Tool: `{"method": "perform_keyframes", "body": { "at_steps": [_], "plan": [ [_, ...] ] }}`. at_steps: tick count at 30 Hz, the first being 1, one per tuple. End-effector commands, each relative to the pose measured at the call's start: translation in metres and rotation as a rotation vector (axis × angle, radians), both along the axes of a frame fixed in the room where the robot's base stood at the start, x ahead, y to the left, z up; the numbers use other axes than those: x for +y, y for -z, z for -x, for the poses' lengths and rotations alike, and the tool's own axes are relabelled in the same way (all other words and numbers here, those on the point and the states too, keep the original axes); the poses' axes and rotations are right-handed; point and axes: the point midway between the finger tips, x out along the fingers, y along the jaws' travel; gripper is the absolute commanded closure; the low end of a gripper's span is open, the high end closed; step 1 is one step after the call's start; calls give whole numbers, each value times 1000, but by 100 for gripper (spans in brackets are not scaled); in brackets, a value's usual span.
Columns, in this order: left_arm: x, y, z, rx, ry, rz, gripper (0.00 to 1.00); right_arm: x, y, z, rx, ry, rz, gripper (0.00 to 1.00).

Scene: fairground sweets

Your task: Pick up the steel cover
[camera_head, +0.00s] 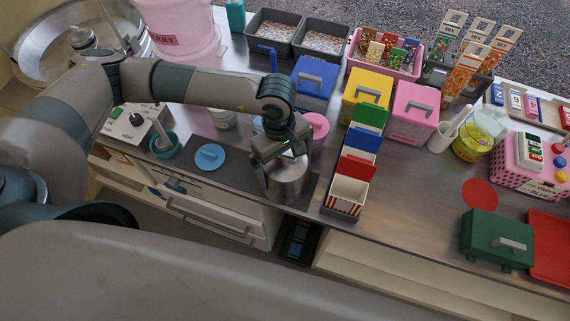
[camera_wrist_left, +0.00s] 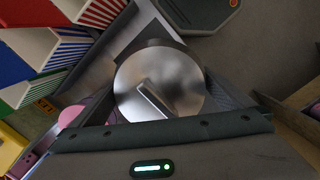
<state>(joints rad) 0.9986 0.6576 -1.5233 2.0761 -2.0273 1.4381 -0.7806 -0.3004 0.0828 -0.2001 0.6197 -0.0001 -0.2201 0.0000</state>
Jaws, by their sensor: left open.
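The steel cover (camera_wrist_left: 178,72) is a round, shiny disc with a straight bar handle (camera_wrist_left: 152,98) in the left wrist view. In the head view it is mostly hidden under my left gripper (camera_head: 277,160); the steel cylinder side (camera_head: 290,188) shows below the gripper, on the dark mat. My left gripper is open and points down right over the cover. In the left wrist view the cover lies between its jaws, and I see no grip on the handle. My right gripper is not in view.
Striped boxes with red, blue and green tops (camera_head: 350,185) stand close right of the gripper. A light-blue lid (camera_head: 209,157) lies to the left, and a pink round tub (camera_head: 315,126) stands just behind. Bare counter (camera_head: 415,195) lies further right.

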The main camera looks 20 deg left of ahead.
Motion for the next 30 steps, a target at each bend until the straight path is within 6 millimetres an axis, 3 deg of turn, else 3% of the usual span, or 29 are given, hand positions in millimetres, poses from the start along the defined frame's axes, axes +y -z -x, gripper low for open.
{"method": "perform_keyframes", "body": {
  "at_steps": [14, 18, 30],
  "plan": [
    [0, 1, 0, -1, 1, 1, 0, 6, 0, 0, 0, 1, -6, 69],
    [0, 1, 0, -1, 1, 1, 33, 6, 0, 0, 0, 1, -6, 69],
    [-1, -2, -1, -2, 0, 2, 33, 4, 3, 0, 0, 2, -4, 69]
  ]
}}
